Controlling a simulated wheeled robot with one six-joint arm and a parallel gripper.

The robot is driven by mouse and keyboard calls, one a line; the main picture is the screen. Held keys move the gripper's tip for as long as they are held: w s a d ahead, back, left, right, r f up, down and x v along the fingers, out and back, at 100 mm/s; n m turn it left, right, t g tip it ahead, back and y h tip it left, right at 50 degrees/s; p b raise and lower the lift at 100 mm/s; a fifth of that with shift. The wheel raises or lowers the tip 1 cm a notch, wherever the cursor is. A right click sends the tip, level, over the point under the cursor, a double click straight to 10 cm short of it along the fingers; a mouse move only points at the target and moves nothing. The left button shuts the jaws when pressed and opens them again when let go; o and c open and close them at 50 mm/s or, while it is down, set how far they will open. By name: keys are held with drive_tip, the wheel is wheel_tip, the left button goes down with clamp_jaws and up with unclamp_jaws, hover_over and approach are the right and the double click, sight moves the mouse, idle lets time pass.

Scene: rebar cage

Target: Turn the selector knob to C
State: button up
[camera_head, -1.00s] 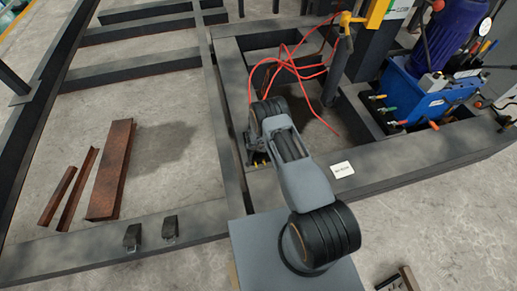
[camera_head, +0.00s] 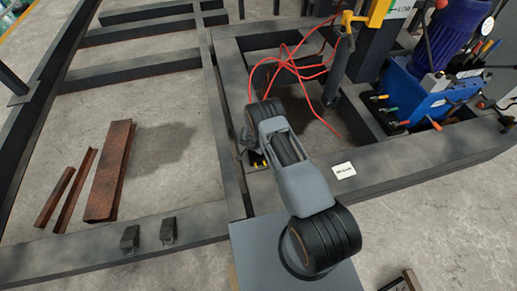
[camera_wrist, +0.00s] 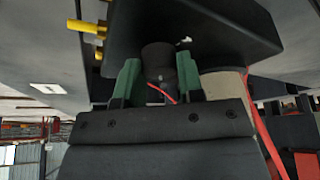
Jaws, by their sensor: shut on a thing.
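The selector knob (camera_wrist: 159,62) is a dark, round knob on the underside-looking face of a dark box (camera_wrist: 215,25) in the wrist view. My gripper (camera_wrist: 158,82) has its two green fingers on either side of the knob and is shut on it. A small white mark (camera_wrist: 184,41) shows on the box just beside the knob. I cannot read any letter at the knob, and its pointer direction is not clear. In the head view my own arm hides the knob and the gripper.
Yellow-tipped fittings (camera_wrist: 85,26) stick out beside the box. A red cable (camera_wrist: 262,125) hangs close at the right of the gripper; red cables (camera_head: 290,66) also loop over the frame in the head view. A blue hydraulic unit (camera_head: 425,97) stands at the right. Rusty steel pieces (camera_head: 108,172) lie at the left.

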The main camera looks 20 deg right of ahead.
drive_tip(key=shift+a, duration=0.15)
drive_tip(key=o, duration=0.7)
drive_tip(key=shift+a, duration=0.1)
drive_tip(key=shift+o, duration=1)
drive_tip(key=shift+d, duration=0.2)
drive_tip(key=p+v, duration=0.3)
drive_tip(key=v, duration=1)
drive_tip(key=shift+s+a+r+p, duration=0.15)
drive_tip(key=shift+r+p, duration=0.15)
drive_tip(key=shift+r, duration=0.05)
